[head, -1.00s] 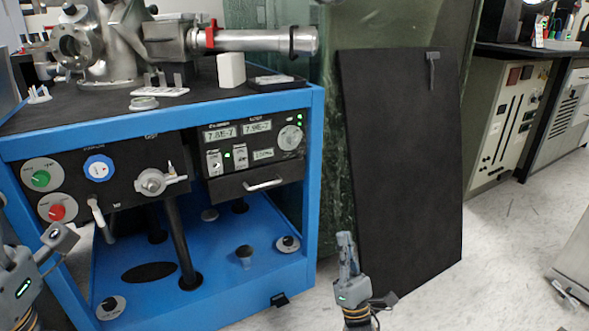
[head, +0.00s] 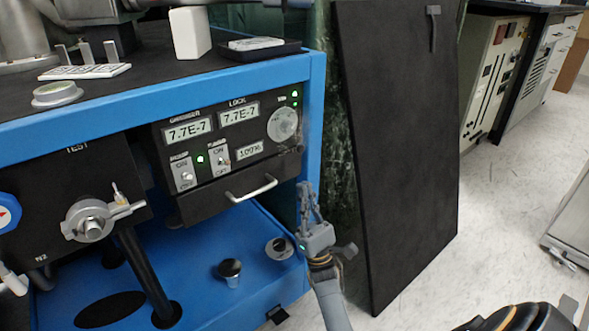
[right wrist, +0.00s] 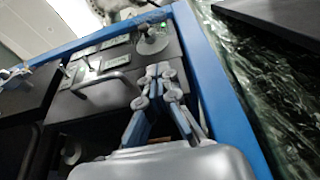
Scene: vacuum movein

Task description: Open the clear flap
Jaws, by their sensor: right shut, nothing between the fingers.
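A pale, round, see-through-looking piece (head: 283,124) sits at the right end of the black control panel (head: 165,157). I cannot tell whether it is the clear flap or whether it is open. It also shows in the right wrist view (right wrist: 151,40). My right gripper (head: 308,190) points up in front of the cart's right corner post, below and right of that piece. In the right wrist view its fingers (right wrist: 160,72) are together and empty, with the panel beyond them. My left gripper is not in view.
The blue cart frame (head: 150,100) surrounds the panel. A drawer handle (head: 251,189) sticks out below it. A dark glossy crinkled sheet (right wrist: 262,95) hangs right of the cart. A black board (head: 400,150) leans behind my right gripper.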

